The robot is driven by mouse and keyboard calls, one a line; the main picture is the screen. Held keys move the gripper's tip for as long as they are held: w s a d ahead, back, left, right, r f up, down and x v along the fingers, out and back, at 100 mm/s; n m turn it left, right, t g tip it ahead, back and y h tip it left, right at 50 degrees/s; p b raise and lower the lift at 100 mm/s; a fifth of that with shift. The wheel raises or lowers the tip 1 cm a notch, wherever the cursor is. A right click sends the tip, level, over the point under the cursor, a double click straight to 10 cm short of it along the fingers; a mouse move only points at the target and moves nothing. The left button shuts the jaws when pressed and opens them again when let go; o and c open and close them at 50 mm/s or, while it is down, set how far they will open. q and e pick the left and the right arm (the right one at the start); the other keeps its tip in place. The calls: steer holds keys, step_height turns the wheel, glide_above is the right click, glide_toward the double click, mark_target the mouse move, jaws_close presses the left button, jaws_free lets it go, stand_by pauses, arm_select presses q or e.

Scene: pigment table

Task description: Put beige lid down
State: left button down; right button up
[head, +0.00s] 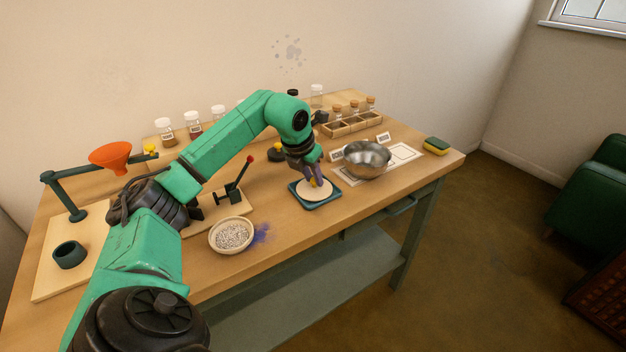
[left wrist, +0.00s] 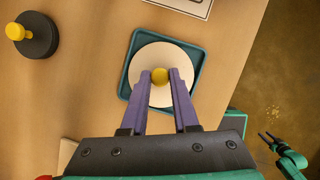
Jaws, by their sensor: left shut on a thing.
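I cannot tell whether the lid touches the tray. In the head view the lid (head: 314,191) and tray (head: 326,204) are near the table's front edge, with my left gripper (head: 316,182) above them. My right gripper is not in the head view; a small green arm part shows at the lower right of the left wrist view.
A metal bowl (head: 367,160) on a white sheet stands right of the tray. A bowl of pale grains (head: 231,235) and a purple powder patch (head: 262,233) lie to the left. A black disc with a yellow knob (left wrist: 38,36) is nearby. A vial rack (head: 350,125) stands behind.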

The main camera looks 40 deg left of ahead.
arm_select(q)
steer(key=shift+w+f, duration=0.1)
steer(key=shift+f, duration=0.15)
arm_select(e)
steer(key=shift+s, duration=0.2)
arm_select(q)
steer(key=shift+f, duration=0.15)
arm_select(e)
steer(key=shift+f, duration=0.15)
arm_select(q)
steer(key=c, duration=0.7)
jaws_free()
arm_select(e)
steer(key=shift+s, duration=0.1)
arm_select(q)
steer(key=shift+r, duration=0.35)
steer(key=v, duration=1.1)
steer(key=shift+r, duration=0.35)
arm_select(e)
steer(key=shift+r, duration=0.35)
